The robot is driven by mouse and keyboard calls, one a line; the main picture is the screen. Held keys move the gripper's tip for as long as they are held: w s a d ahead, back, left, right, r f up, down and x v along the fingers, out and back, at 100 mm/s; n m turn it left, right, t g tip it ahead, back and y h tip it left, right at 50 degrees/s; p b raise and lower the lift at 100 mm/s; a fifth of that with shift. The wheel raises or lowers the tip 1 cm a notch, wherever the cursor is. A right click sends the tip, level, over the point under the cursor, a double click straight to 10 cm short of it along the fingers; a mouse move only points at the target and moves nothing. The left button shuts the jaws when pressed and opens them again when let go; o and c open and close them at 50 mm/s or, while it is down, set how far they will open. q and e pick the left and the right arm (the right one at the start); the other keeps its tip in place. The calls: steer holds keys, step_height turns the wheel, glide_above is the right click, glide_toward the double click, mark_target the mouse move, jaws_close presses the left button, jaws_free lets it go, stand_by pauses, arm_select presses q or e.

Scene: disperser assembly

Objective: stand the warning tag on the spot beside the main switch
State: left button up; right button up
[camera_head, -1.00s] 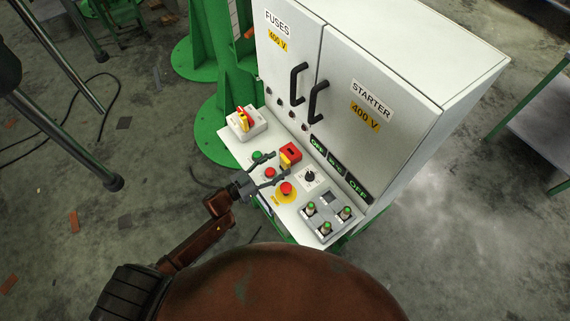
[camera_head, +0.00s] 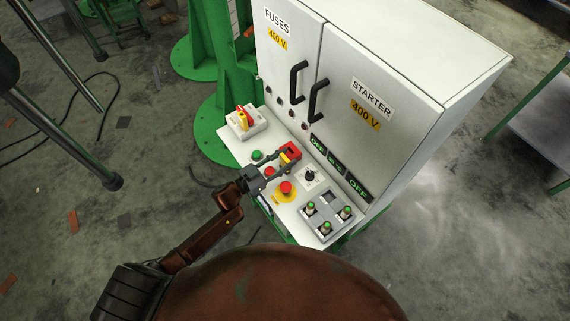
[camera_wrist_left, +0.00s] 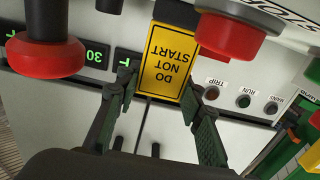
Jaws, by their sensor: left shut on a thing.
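I cannot tell whether the tag is clear of the panel. The main switch (camera_head: 244,118), a red and yellow handle on a grey box, is at the panel's far left end. No marked spot beside it is clear. My right gripper is not in view.
A red mushroom button (camera_head: 286,187) on a yellow disc and a green button (camera_head: 257,155) are near the gripper. A black knob (camera_head: 309,175) and a grey tray (camera_head: 326,226) with green-topped pegs are to the right. The cabinet (camera_head: 372,110) rises behind.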

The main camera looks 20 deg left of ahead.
arm_select(q)
steer(key=c, duration=0.4)
steer(key=shift+r, duration=0.1)
steer(key=shift+r, duration=0.6)
steer(key=s+a+r+p, duration=0.4)
steer(key=s+a+r, duration=0.4)
steer(key=s+r, duration=0.35)
steer(key=s+d+n+t+y, duration=0.3)
steer(key=s+d+y, duration=0.1)
steer(key=d, duration=0.2)
steer(key=a+r+n+y, duration=0.1)
steer(key=y, duration=0.1)
steer(key=s+a+r+n+y, duration=0.1)
steer(key=n+y, duration=0.1)
steer(key=s+a+r+n+y, duration=0.1)
steer(key=r+y, duration=0.1)
steer(key=y, duration=0.1)
steer(key=shift+n+t, duration=0.3)
steer(key=shift+t, duration=0.1)
steer(key=shift+r, duration=0.1)
